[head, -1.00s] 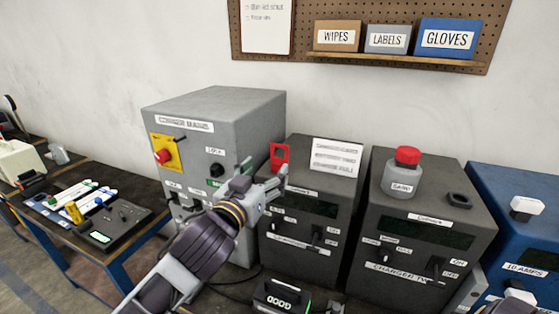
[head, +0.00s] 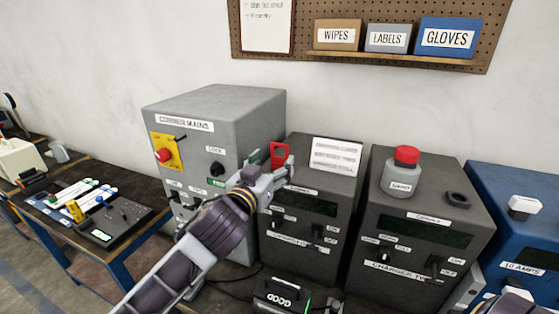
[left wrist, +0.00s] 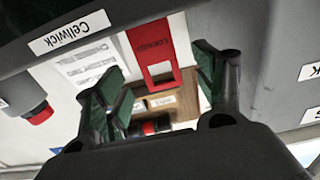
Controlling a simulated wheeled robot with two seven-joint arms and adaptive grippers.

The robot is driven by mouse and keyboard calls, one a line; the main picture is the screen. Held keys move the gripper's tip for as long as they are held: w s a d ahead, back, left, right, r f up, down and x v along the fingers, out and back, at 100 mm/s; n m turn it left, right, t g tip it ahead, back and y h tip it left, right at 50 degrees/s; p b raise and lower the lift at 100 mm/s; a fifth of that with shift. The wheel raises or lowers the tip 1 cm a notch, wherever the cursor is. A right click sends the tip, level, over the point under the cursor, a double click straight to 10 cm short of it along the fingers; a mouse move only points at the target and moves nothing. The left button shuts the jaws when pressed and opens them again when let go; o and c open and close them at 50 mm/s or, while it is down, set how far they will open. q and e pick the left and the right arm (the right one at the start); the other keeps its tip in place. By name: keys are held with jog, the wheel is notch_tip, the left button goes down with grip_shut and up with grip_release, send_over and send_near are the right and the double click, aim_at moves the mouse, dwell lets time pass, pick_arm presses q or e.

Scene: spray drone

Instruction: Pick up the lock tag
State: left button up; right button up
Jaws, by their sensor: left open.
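The red lock tag (head: 280,151), a flat piece with a window-like cutout, stands at the top left of the dark cabinet beside the grey mains box. In the left wrist view the lock tag (left wrist: 152,48) shows between the two fingers, with dark lettering on it. My left gripper (head: 275,179) is open and close in front of the tag, partly covering its lower end in the head view. In the left wrist view the left gripper (left wrist: 160,80) has nothing clamped between its green-padded fingers.
The grey mains box (head: 225,105) stands close to the left of the tag. A white card (head: 335,155) lies to its right. A second dark cabinet (head: 400,225) carries a red-capped grey bottle (head: 402,175).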

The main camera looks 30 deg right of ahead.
aim_at(280, 159)
pick_arm(q)
jog(key=shift+p+x, duration=0.65)
jog(key=shift+x, duration=1.85)
jog(key=c, duration=0.9)
